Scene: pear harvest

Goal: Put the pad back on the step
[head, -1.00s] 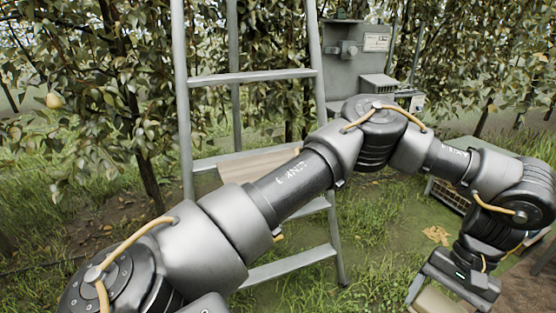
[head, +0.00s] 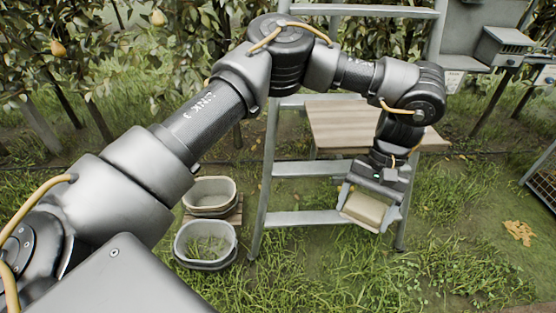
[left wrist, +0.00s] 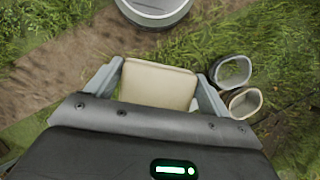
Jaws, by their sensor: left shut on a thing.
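My left gripper (head: 367,211) is shut on a cream, cushion-like pad (head: 369,207), with one finger on each side. In the left wrist view the same pad (left wrist: 158,84) sits between the gripper's two fingers (left wrist: 157,88). In the head view the pad appears in front of the lower part of a grey metal ladder (head: 268,175), below a flat wooden board (head: 345,120). The board shows between and beyond the ladder's rails. My arm hides part of the board and ladder. I cannot tell which surface is the step. My right gripper is out of view.
Two pale tubs, one rear (head: 210,195) and one front (head: 205,245), stand left of the ladder. A grey machine (head: 508,48) stands at the back right, and a crate (head: 541,188) at the right edge. Pear trees line the back. Grass in front is open.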

